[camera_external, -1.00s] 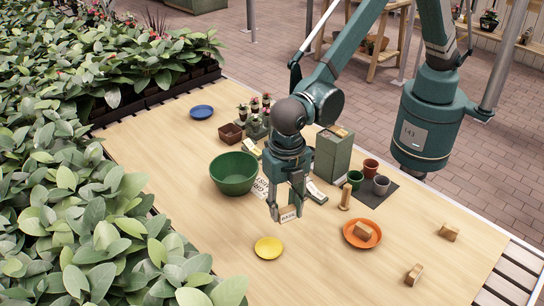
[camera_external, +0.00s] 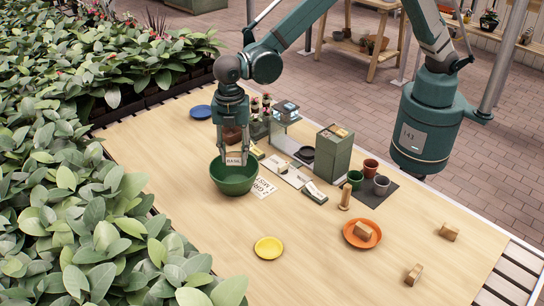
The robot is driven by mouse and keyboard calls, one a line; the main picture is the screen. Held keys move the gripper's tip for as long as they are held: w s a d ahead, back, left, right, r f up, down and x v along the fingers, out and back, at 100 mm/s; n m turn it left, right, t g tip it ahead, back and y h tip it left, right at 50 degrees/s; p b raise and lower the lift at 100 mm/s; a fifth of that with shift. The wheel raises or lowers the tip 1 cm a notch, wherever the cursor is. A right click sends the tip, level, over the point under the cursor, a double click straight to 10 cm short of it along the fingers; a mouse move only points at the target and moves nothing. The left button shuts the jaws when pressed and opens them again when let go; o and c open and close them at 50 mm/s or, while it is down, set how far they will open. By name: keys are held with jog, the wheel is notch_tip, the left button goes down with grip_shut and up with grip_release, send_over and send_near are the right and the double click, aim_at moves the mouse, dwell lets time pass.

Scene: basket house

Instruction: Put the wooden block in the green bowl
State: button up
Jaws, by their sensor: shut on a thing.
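My gripper (camera_external: 233,155) points down over the green bowl (camera_external: 234,184) and is shut on a small wooden block (camera_external: 234,161) with a pale, lettered face. The block shows between the fingers at the bowl's opening, near its far rim. I cannot tell whether it touches the bowl. The bowl stands upright on the table, left of the middle; the bottom of its inside is hidden. Other wooden blocks lie apart: one on the orange plate (camera_external: 350,238), one at the right (camera_external: 449,232), one at the front right (camera_external: 413,275).
A yellow plate (camera_external: 268,248) lies in front, and a blue plate (camera_external: 201,112) at the back left. Right of the bowl are labelled cards (camera_external: 296,178), a green box (camera_external: 333,155), small pots (camera_external: 370,168) and an upright wooden piece (camera_external: 345,197). The front left table is clear.

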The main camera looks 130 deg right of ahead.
jog(key=shift+s+d, duration=0.15)
jog(key=shift+d, duration=0.4)
jog(key=b, duration=0.1)
send_near(235, 175)
jog(key=shift+w+a+f, duration=0.6)
jog(key=shift+a, duration=0.25)
jog(key=shift+w+a+f, duration=0.6)
jog(key=shift+a, duration=0.25)
jog(key=shift+f+b, duration=0.3)
jog(key=shift+f, duration=1.55)
jog(key=shift+f, duration=0.15)
jog(key=o, duration=0.4)
jog(key=shift+c, duration=0.2)
jog(key=shift+o, duration=0.3)
